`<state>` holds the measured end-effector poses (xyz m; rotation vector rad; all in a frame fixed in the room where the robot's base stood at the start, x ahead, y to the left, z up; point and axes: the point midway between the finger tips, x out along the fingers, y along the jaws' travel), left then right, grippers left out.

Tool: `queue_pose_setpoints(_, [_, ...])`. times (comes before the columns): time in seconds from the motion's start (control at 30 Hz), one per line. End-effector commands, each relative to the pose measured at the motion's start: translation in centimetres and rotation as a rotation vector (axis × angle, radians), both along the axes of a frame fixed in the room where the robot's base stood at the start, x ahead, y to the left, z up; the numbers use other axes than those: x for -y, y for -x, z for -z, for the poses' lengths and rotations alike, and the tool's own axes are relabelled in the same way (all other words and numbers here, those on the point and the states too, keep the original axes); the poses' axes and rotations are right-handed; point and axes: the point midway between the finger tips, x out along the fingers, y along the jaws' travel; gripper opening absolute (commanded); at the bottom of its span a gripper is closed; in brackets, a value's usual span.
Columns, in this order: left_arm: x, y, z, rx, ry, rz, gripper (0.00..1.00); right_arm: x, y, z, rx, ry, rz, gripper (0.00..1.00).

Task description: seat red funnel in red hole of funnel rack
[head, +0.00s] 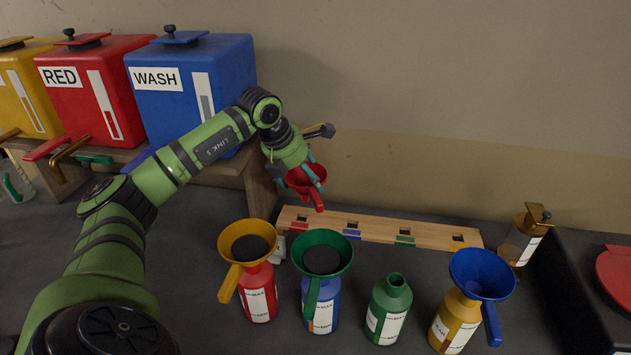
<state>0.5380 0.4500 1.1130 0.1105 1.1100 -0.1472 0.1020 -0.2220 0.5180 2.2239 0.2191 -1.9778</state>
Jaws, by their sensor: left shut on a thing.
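The red funnel (308,182) is held in the air by my left gripper (304,166), which is shut on it. It hangs near the left end of the wooden funnel rack (375,230), above the rack's surface. The rack lies along the back of the counter and has several dark holes with coloured marks. The red mark (299,226) is at the left end, close below the funnel; blue, green and yellow marks follow to the right. I cannot tell whether the funnel's spout lines up with the red hole. My right gripper is not in view.
In front stand a red bottle (259,291) with a yellow funnel (247,241), a blue bottle (321,305) with a green funnel (321,253), an open green bottle (389,308), and a yellow bottle (455,318) with a blue funnel (482,273).

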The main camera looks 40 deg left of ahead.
Motion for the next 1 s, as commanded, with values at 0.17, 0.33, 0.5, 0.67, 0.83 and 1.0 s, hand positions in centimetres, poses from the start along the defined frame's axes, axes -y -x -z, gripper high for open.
queue_pose_setpoints(0.17, [-0.7,-0.2,0.5,0.004,-0.003,-0.005,0.55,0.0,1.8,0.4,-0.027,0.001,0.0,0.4])
queue_pose_setpoints(0.33, [-0.7,-0.1,1.3,0.004,-0.003,-0.005,0.55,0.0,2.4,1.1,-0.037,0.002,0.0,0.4])
queue_pose_setpoints(0.5, [-0.6,-0.1,2.8,0.003,-0.002,-0.006,0.55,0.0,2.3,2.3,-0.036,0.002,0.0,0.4])
queue_pose_setpoints(0.67, [-0.6,-0.1,4.2,0.003,-0.002,-0.006,0.55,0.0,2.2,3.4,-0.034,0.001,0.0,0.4])
queue_pose_setpoints(0.83, [-0.6,-0.1,5.1,0.004,-0.002,-0.006,0.55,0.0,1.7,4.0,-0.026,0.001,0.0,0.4])
queue_pose_setpoints(1.0, [-0.6,-0.1,5.1,0.004,-0.002,-0.006,0.55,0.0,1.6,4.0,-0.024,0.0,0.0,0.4])
